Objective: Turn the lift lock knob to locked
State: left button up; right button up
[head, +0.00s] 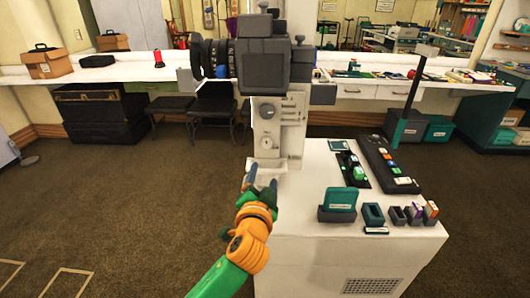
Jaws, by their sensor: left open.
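A pale control panel (279,125) stands upright on the white column below a dark grey camera head. It has a larger round knob (267,111) in its upper part and a smaller round knob (267,139) lower down. The labels are too small to read, so I cannot tell which is the lift lock knob or its setting. My left gripper (261,178) is open and empty, below the panel and apart from both knobs, in front of a small white ledge. My right gripper is out of view.
A white cabinet (370,262) stands to the right, with a button console (388,160), a teal card holder (338,203) and several small boxes on top.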

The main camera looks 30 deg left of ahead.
aim_at(266, 145)
pick_arm(q)
jog(key=shift+t+y, duration=0.5)
jog(key=shift+t, duration=0.1)
jog(key=w+a+r, duration=0.1)
jog(key=w, duration=0.1)
jog(key=w+a+r, duration=0.1)
jog(key=w, duration=0.1)
jog(key=w+a+r, duration=0.1)
jog(key=w+a, duration=0.1)
jog(key=w, duration=0.1)
jog(key=shift+r+p, duration=0.3)
jog(key=shift+p, duration=0.05)
jog(key=shift+s, duration=0.1)
grip_shut()
